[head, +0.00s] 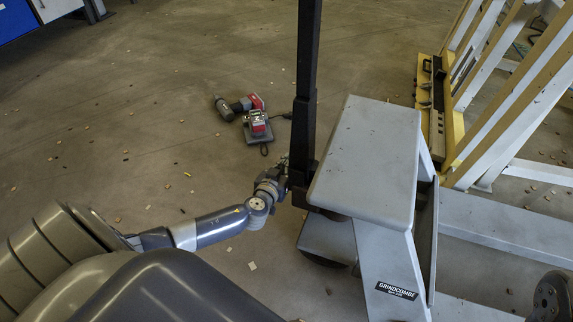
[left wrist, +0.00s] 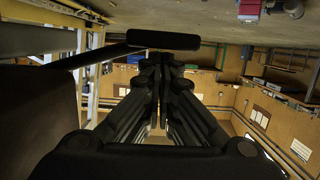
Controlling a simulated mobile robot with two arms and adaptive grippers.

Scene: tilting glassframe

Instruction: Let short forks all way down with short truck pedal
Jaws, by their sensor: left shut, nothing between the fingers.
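The grey short truck (head: 362,160), labelled GRINDCOMBE, stands right of centre with its black upright post (head: 306,90). One grey fork (head: 500,222) extends to the right; another (head: 465,308) shows low at the right edge. My left gripper (head: 279,172) is beside the foot of the post, partly hidden against it. In the left wrist view, my left gripper (left wrist: 160,62) is shut and empty. A flat black bar, seemingly the pedal (left wrist: 163,40), lies just beyond its fingertips; I cannot tell whether they touch. The pedal is not clear in the head view.
A white and yellow frame (head: 510,85) stands over the forks at right. Small chips litter the floor. The floor at left is otherwise clear.

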